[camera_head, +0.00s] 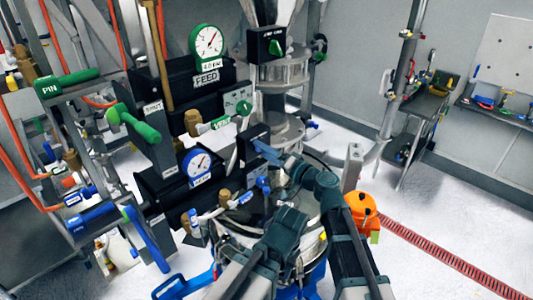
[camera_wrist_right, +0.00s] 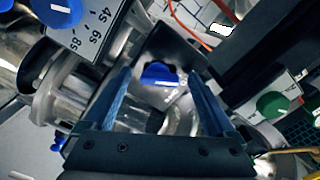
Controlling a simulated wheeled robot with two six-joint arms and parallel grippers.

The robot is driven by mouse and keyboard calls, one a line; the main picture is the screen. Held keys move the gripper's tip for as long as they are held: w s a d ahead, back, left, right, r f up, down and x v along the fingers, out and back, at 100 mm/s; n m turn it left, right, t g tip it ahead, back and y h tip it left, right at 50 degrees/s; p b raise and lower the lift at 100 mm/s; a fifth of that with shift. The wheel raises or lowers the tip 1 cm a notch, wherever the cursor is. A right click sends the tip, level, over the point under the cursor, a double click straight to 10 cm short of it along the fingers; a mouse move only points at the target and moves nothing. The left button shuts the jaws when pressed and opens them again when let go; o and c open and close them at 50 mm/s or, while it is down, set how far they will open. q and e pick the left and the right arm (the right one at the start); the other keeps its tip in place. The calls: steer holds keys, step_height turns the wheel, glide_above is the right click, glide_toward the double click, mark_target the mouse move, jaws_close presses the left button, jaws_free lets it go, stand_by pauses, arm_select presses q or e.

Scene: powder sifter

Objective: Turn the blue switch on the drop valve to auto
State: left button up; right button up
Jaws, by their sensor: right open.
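The blue switch (camera_wrist_right: 160,74) is a round knob with a pale mark on a black box (camera_wrist_right: 185,50) in the right wrist view. It sits between the two blue fingers of my right gripper (camera_wrist_right: 161,80). The gripper is open, a finger to each side, and I cannot tell whether either touches the knob. In the head view my right gripper (camera_head: 264,150) is at the black box (camera_head: 249,137) on the metal column, and the knob is not clear there. The box's printed label is unreadable.
A white dial plate (camera_wrist_right: 85,28) with another blue knob (camera_wrist_right: 58,10) is close by at upper left. A green knob (camera_wrist_right: 272,104) is at right. In the head view, a similar black box (camera_head: 267,43) with a green switch is higher up, and gauges (camera_head: 199,166) stand left.

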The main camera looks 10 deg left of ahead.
steer(key=v, duration=1.4)
steer(key=shift+a+f, duration=0.1)
steer(key=s+d+f+n+g+h, duration=0.1)
steer(key=s+d+f+g+h, duration=0.35)
steer(key=f, duration=0.55)
steer(key=s+d+f+n+g+h, duration=0.1)
steer(key=s+d+f+g+h, duration=0.3)
steer(key=f, duration=0.5)
steer(key=s+d+f+m+h, duration=0.1)
steer(key=s+d+h, duration=0.15)
steer(key=d, duration=0.25)
steer(key=s+d+f+h, duration=0.1)
steer(key=d+f+h, duration=0.1)
steer(key=d+h, duration=0.3)
steer(key=s+a+f+n+b, duration=0.1)
steer(key=s+a+f+b, duration=0.2)
steer(key=a+f+b, duration=0.2)
steer(key=s+a+f+n+g+b, duration=0.1)
steer(key=s+a+f+n+b, duration=0.1)
steer(key=f+b, duration=0.8)
steer(key=s+a, duration=0.1)
steer(key=a, duration=0.1)
steer(key=shift+a, duration=0.4)
